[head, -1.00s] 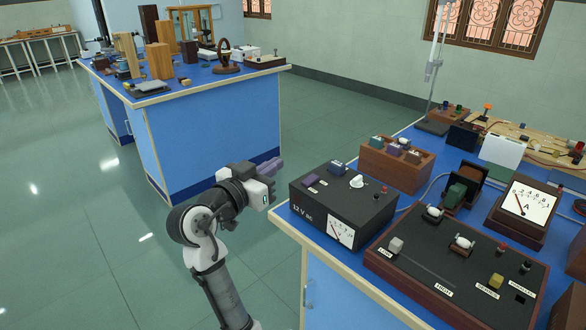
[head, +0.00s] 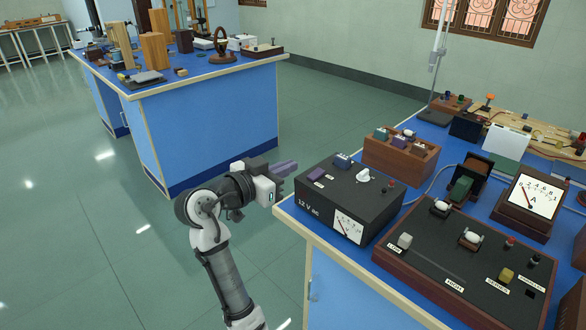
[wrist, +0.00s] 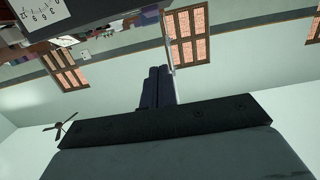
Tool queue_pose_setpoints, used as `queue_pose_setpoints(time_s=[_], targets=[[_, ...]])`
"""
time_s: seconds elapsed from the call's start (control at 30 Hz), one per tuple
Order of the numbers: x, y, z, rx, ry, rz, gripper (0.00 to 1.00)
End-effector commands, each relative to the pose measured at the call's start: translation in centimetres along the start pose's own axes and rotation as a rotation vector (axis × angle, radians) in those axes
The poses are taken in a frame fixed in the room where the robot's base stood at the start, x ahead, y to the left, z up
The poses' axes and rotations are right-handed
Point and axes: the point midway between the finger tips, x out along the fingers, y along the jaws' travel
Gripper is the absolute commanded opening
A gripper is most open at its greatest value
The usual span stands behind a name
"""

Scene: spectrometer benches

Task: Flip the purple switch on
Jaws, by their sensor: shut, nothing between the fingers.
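The purple switch (head: 317,174) sits on the top left of the black "12 V ac" box (head: 322,211) in the head view, with a blue switch (head: 343,160) behind it. Its on or off position is too small to tell. My gripper (head: 296,164) is shut and empty, just left of the box's back left corner and apart from the purple switch in the picture. In the wrist view my gripper (wrist: 159,69) shows its fingers together. The black box appears upside down at the top left (wrist: 85,10) there, and the purple switch cannot be made out.
A white knob (head: 364,175) and small terminals share the box top. A wooden box with switches (head: 379,154) stands behind it, and a wood-framed black panel (head: 433,265) in front to the right. Open floor (head: 100,230) lies left of the blue bench.

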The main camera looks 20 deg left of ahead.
Motion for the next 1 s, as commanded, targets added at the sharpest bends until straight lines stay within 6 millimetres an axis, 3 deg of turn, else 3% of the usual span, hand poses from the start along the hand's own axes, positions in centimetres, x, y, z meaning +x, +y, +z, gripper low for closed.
queue_pose_setpoints(time_s=[0.4,0.5,0.63,1.0], targets=[[8.8,0.2,-0.2,-0.001,-0.003,0.004,0.0],[8.8,0.1,1.9,-0.004,-0.005,0.001,0.0],[9.2,0.1,3.2,-0.001,-0.002,0.001,0.0],[9.3,0.1,3.9,0.001,-0.001,0.0,0.0]])
